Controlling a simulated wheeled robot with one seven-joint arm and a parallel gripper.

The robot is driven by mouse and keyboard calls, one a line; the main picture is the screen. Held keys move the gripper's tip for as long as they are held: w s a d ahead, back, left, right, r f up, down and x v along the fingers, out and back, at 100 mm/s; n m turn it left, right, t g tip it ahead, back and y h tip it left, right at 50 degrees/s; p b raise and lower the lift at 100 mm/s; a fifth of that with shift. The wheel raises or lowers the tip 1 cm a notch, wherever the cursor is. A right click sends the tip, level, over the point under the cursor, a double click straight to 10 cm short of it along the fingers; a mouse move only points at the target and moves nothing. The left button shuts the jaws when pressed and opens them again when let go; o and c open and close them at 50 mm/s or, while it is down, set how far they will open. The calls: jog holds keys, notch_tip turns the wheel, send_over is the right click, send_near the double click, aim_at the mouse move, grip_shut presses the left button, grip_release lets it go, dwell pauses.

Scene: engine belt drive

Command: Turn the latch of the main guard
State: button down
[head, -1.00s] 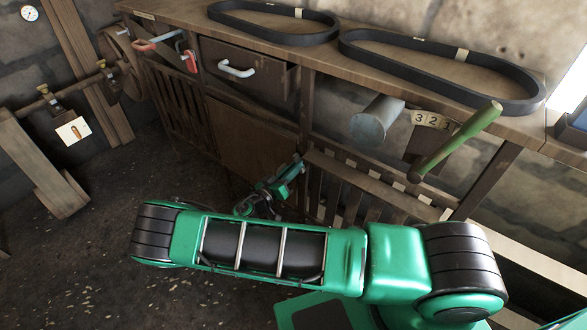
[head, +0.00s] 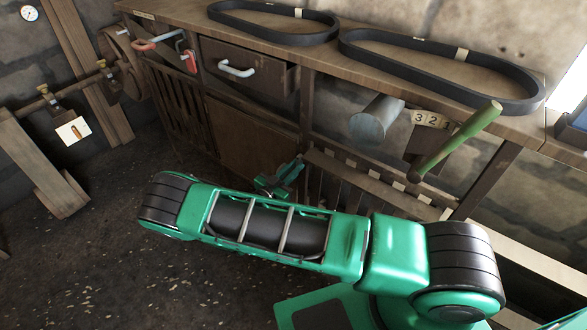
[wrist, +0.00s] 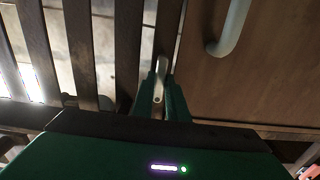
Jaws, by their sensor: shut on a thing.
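My gripper (wrist: 164,88) is shut on a small pale metal latch (wrist: 159,79) in the wrist view. The latch lies between the fingers, in front of a dark upright at the edge of a slatted guard (wrist: 79,48). A brown wooden panel is just right of the fingers. In the head view my gripper (head: 288,174) is low in front of the bench, beside the slatted guard (head: 345,195). The latch is hidden there by my gripper and arm.
A drawer (head: 285,78) with a white handle is above the wooden panel (head: 245,138) in the head view. A green lever (head: 458,140) sticks out at the right. Two black belts (head: 270,32) lie on the bench top. Open floor lies at the left.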

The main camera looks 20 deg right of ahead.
jog(key=shift+a+f, duration=0.15)
jog(key=shift+f, duration=0.05)
jog(key=c, duration=1.7)
grip_release()
jog(key=shift+c, duration=0.2)
jog(key=shift+r, duration=0.1)
jog(key=v, duration=1)
jog(key=shift+s+a, duration=0.2)
jog(key=shift+a, duration=0.1)
